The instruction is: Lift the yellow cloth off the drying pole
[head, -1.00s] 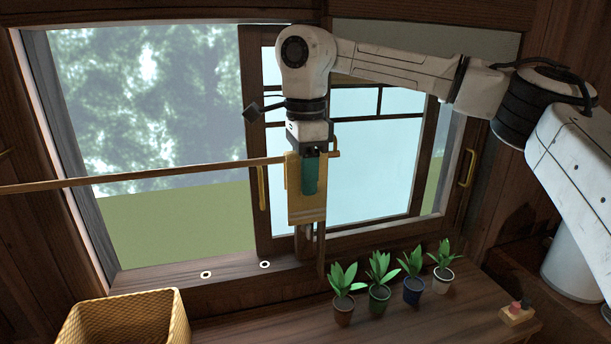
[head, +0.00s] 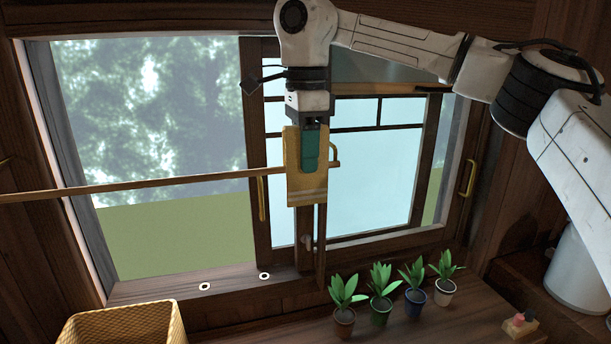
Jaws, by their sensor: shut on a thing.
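The yellow cloth (head: 294,160) hangs in front of the window, with pale stripes near its lower edge. My gripper (head: 311,165) points down with its teal fingers shut on the upper part of the cloth. I cannot tell whether part of the cloth hangs behind the pole.
Several potted plants (head: 380,310) stand on the wooden counter (head: 260,328) below, right of the cloth. A woven basket (head: 178,318) is at the lower left. A small block with coloured pieces (head: 521,323) lies at right. The sliding window frame (head: 252,130) is close behind.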

